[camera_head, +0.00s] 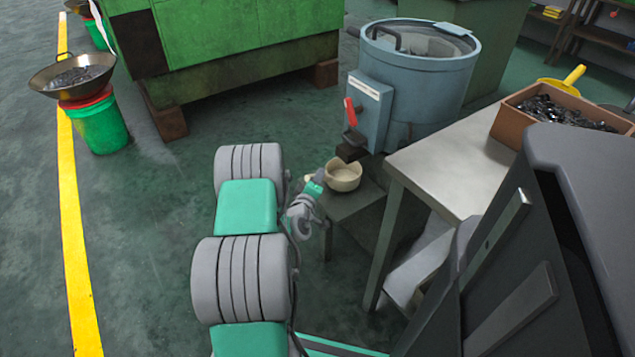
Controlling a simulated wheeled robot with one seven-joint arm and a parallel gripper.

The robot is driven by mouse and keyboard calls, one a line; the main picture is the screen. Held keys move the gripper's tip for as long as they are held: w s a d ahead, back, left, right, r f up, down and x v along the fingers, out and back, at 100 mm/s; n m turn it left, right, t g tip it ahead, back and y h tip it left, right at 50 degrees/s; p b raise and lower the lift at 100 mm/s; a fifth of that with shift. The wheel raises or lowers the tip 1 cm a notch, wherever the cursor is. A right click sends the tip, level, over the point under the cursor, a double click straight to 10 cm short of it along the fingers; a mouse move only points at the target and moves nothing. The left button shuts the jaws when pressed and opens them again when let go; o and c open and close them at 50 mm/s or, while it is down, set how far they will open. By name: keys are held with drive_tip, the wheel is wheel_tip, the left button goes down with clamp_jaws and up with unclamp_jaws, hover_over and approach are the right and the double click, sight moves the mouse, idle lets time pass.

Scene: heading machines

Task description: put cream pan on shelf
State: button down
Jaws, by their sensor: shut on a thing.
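The cream pan (344,177) is a small round pan, upright, below the spout of the blue-grey drum machine. It is at or just above a low grey shelf (350,204); I cannot tell whether it touches. My gripper (317,184) is at the pan's left side, shut on the pan. My arm's wrist hides part of the grip, and the fingertips are small in this view.
The drum machine (425,75) with a red-handled valve stands behind the pan. A metal table (455,160) is close on the right, bearing a box of dark parts (510,122). A green machine (240,35) stands behind. Open floor lies left.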

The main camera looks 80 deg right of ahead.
wheel_tip(320, 180, down, 3)
drive_tip(key=shift+r+b, duration=0.2)
drive_tip(key=shift+b, duration=0.25)
drive_tip(key=shift+r, duration=0.2)
drive_tip(key=c, duration=1.7)
unclamp_jaws()
drive_tip(key=shift+f, duration=0.15)
drive_tip(key=o, duration=0.4)
drive_tip(key=shift+o, duration=0.2)
